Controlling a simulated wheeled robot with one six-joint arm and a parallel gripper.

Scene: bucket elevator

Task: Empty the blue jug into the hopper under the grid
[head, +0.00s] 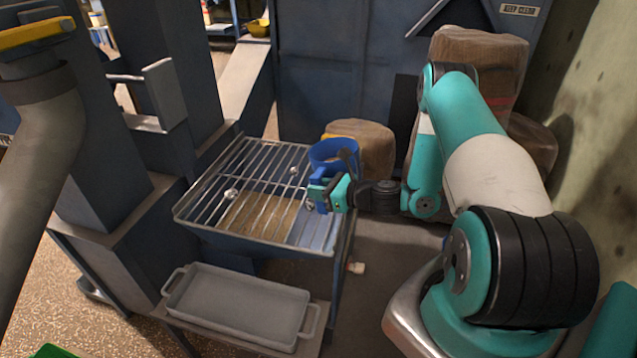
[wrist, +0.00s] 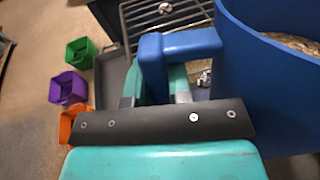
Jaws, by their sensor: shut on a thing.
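The blue jug (head: 334,155) is in my gripper (head: 328,192) above the right side of the grid in the head view. My gripper is shut on the jug's handle, which shows in the wrist view (wrist: 180,45). The jug looks roughly upright. In the wrist view the jug's wall (wrist: 262,75) fills the right side, and some tan contents show inside its rim. The metal grid (head: 215,195) covers the hopper (head: 250,240). Tan material shows below the bars in the hopper. A few small shiny lumps (head: 231,194) lie on the grid.
A grey tray (head: 237,308) with handles stands on a shelf below the hopper's front. Brown sacks (head: 372,145) stand behind the jug. Green (wrist: 81,52), purple (wrist: 68,88) and orange (wrist: 70,123) bins stand on the floor. A blue machine column (head: 95,130) rises left of the grid.

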